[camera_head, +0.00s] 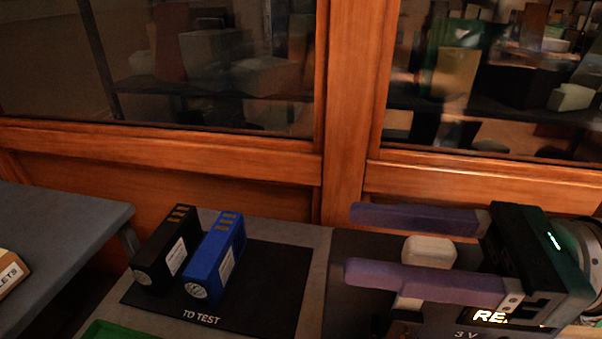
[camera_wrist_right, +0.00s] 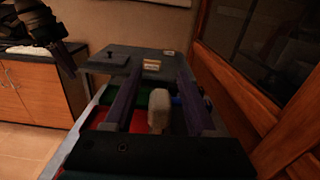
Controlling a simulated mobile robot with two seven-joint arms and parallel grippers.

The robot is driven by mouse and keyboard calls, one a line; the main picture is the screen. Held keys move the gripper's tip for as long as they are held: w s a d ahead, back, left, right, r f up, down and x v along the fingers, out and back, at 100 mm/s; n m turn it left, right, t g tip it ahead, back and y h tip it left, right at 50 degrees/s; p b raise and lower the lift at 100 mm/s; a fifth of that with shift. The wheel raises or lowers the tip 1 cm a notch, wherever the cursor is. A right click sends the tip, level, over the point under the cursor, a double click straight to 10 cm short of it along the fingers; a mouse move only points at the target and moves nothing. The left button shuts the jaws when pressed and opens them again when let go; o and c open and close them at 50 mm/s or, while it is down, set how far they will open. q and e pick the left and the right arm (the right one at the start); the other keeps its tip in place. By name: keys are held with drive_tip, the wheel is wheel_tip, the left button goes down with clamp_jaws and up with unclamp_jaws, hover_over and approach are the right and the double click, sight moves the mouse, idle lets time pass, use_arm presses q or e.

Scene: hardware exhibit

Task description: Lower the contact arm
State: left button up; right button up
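The contact arm shows as a pale, rounded block-like handle (camera_head: 430,252) on a lighter stem, over the dark tester at the right of the head view. My right gripper (camera_head: 380,245) comes in from the right and is open, its two purple fingers on either side of the handle. In the right wrist view the handle (camera_wrist_right: 159,108) stands between the fingers, with gaps visible on both sides. The tester's lit display (camera_head: 490,317) is partly hidden by my gripper. A dark arm-like shape, perhaps my left arm, is at the wrist view's upper left.
A black battery (camera_head: 166,250) and a blue battery (camera_head: 216,258) stand on the dark "TO TEST" mat (camera_head: 270,290). A green tray (camera_head: 112,331) edges in below. A wood-framed window wall (camera_head: 343,120) closes the back. A grey table (camera_head: 55,240) is at left.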

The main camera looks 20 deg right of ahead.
clamp_jaws()
idle(1.3)
